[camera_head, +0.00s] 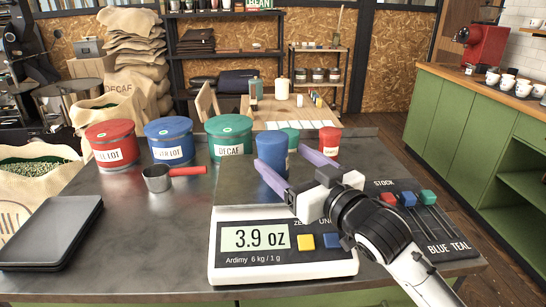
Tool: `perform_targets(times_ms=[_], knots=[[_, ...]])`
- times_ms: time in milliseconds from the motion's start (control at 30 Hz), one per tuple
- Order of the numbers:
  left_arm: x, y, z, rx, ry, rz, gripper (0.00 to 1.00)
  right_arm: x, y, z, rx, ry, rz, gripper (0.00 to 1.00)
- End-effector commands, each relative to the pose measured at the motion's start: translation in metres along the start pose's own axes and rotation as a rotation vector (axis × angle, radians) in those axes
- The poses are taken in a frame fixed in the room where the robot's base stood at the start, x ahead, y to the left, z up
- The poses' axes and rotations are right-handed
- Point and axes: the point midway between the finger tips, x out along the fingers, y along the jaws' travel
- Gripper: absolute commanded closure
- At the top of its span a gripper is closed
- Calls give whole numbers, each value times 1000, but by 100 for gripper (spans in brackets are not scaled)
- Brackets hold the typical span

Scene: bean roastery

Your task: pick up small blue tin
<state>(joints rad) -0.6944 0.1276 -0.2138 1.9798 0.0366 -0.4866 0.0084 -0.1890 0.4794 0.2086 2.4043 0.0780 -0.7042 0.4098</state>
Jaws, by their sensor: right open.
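The small blue tin (272,147) stands upright on the steel plate of the scale (284,273), in the middle of the head view. The scale display reads 3.9 oz. My right gripper (284,160) reaches in from the lower right with two spread purple fingers. One finger crosses in front of the tin's lower part and the other is to its right, so the tin appears to be between them. I cannot tell whether either finger touches it. My left gripper is not in view.
Behind stand large red (113,153), blue (170,151) and green (222,150) tins and a small red tin (330,139). A red-handled scoop (158,181) and black trays (50,232) lie left. A stock board (437,238) is right. The table's middle left is clear.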

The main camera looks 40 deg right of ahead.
Motion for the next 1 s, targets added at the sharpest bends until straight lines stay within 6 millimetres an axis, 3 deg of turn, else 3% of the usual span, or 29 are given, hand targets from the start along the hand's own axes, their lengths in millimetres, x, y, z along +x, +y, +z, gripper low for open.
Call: perform_targets(times_ms=[267, 400, 700, 1000], knots=[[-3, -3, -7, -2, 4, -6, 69, 31, -1, -15, -3, 2, 1, 25], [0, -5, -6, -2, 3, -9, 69, 48, -1, -13, -1, 0, 2, 25], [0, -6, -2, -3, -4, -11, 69, 52, -2, -12, -1, 0, 0, 25], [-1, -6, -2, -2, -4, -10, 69, 52, -2, -13, -1, 1, 0, 75]])
